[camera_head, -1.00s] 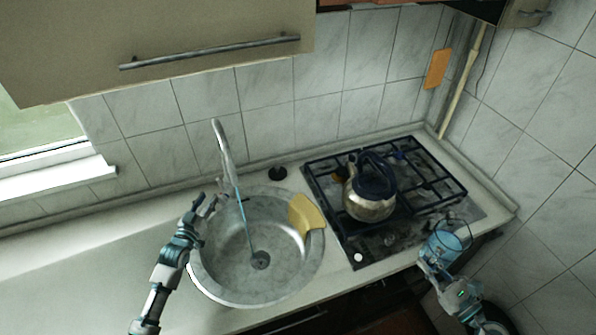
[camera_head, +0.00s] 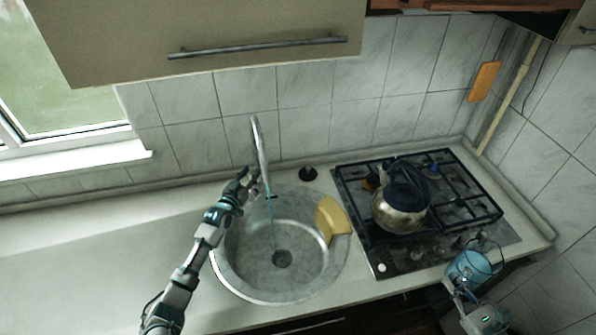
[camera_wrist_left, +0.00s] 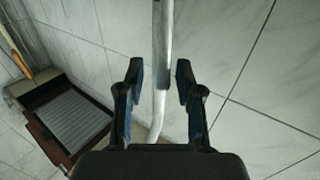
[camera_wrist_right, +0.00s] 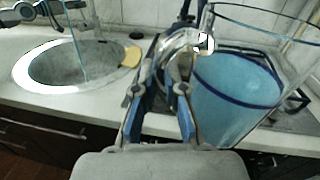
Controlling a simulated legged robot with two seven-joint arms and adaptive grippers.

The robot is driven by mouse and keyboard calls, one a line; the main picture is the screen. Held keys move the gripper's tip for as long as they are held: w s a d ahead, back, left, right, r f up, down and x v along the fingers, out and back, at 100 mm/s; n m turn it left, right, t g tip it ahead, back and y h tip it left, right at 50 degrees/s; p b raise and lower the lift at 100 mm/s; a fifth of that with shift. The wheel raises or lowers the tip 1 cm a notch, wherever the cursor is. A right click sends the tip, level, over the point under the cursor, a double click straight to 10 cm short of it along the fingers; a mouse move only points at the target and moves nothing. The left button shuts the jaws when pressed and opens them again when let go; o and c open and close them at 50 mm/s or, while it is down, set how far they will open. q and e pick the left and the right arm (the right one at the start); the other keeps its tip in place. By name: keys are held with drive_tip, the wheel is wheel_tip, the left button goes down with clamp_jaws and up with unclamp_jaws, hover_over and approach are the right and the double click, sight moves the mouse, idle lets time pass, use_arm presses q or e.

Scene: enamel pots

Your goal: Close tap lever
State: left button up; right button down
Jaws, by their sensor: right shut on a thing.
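The metal tap (camera_head: 259,145) stands at the back of the round sink, and a thin blue stream of water (camera_head: 273,225) runs from it toward the drain. My left gripper (camera_head: 250,180) is open just left of the tap. In the left wrist view, the tap's pale pipe (camera_wrist_left: 162,60) shows between the open fingers (camera_wrist_left: 159,75). I cannot make out the lever clearly. My right gripper (camera_wrist_right: 170,85) is shut on the handle of a clear glass jug (camera_wrist_right: 240,85) holding blue liquid; the jug (camera_head: 470,267) is at the front right, by the counter's edge.
The round sink (camera_head: 235,275) has a yellow cloth-like item (camera_head: 332,218) on its right rim. A kettle (camera_head: 400,213) stands on the gas hob (camera_head: 480,235). A cupboard (camera_head: 110,40) hangs above. The counter left of the sink (camera_head: 80,260) is clear.

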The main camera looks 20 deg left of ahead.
sight(460, 278)
use_arm(q)
drive_tip(key=shift+a+f, duration=0.1)
drive_tip(key=shift+a, duration=0.15)
clamp_jaws()
use_arm(e)
drive_tip(key=shift+a+r, duration=0.2)
drive_tip(key=shift+r, duration=0.05)
